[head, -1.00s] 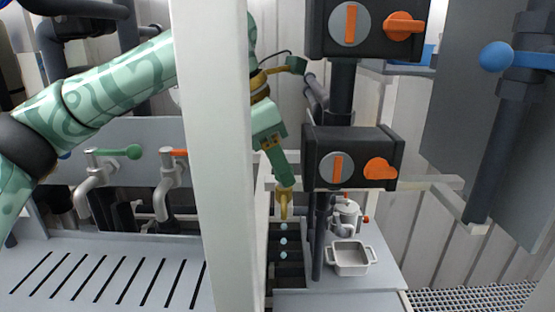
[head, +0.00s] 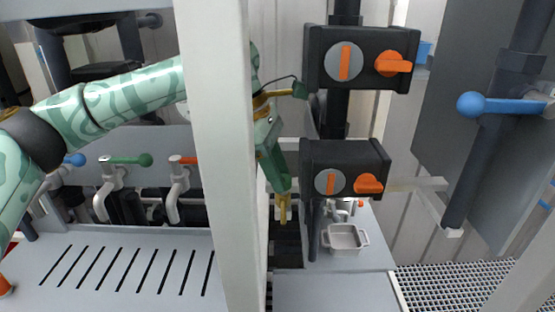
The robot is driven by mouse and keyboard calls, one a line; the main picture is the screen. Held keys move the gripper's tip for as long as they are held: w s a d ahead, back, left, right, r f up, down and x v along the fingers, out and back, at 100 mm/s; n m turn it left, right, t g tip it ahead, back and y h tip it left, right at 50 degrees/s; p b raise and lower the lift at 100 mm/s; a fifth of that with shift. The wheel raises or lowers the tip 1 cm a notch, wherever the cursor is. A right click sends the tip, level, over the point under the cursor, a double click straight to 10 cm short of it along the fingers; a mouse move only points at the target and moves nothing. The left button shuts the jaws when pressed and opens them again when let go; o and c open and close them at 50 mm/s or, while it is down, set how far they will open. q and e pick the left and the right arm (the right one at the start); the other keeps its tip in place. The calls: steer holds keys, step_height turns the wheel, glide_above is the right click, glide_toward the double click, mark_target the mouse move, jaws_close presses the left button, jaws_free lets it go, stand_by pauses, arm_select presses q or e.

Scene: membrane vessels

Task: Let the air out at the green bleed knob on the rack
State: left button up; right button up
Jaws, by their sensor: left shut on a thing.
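My left gripper (head: 283,213), with yellow fingers, points down just right of the white post, over a dark narrow rack-like unit (head: 288,252). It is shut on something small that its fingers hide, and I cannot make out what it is. No green bleed knob shows clearly on a rack. A green ball-ended lever (head: 130,160) sits on a tap at the left, well away from the gripper. My right gripper is not in view.
A white post (head: 222,150) stands in front of my left arm. Two dark valve boxes with orange knobs (head: 358,58) (head: 344,168) are close right of the gripper. A blue-ended lever (head: 500,105) is at right. A small white basin (head: 345,238) stands on the counter.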

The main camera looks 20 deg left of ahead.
arm_select(q)
steer(key=o, duration=1)
